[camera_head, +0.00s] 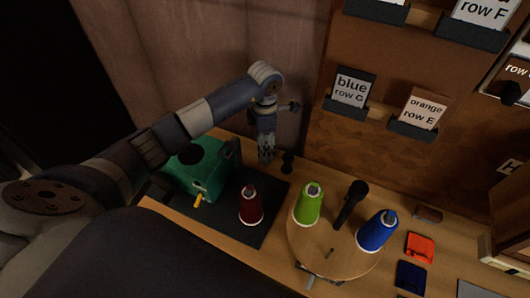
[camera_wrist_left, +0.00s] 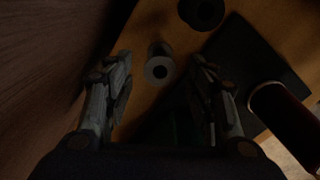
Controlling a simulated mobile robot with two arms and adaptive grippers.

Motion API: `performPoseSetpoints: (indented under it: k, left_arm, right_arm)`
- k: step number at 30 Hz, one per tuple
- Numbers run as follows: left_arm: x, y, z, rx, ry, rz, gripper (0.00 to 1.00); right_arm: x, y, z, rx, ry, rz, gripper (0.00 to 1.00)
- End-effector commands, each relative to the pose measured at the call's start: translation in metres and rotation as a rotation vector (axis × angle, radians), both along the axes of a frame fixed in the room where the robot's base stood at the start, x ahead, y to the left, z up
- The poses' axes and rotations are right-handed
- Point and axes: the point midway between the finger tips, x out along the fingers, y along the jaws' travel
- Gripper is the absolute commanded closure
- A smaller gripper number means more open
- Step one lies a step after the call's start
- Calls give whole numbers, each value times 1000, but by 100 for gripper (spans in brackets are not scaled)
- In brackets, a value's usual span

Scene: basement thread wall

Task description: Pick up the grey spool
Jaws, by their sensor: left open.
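The grey spool (camera_wrist_left: 159,66) shows in the left wrist view as a small grey cylinder with a dark centre hole, standing on the wooden bench. My left gripper (camera_head: 266,156) points down at the back of the bench in the head view. It is open, and in the left wrist view its fingers (camera_wrist_left: 161,72) lie to the left and right of the spool, with gaps on both sides. I cannot tell the height of the fingertips over the bench. In the head view the gripper seems to hide the grey spool. My right gripper is not in view.
A black spool (camera_head: 287,162) stands close to the right of my left gripper. A dark red thread cone (camera_head: 250,206) stands on a black mat (camera_head: 228,220) beside a green machine (camera_head: 205,172). Green (camera_head: 308,205) and blue (camera_head: 377,232) cones stand on a round wooden board (camera_head: 325,255).

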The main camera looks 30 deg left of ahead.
Motion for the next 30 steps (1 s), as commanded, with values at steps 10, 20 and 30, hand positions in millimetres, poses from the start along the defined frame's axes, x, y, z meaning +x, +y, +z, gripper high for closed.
performPoseSetpoints:
  k: [10, 20, 30]
  left_arm:
    - [0, 1, -30, 1, -1, 0, 49]
    - [0, 1, -29, 1, -1, 0, 81]
    - [0, 1, -29, 1, -1, 0, 83]
  right_arm:
    - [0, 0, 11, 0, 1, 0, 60]
    - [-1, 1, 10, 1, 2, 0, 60]
    - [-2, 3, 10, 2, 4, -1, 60]
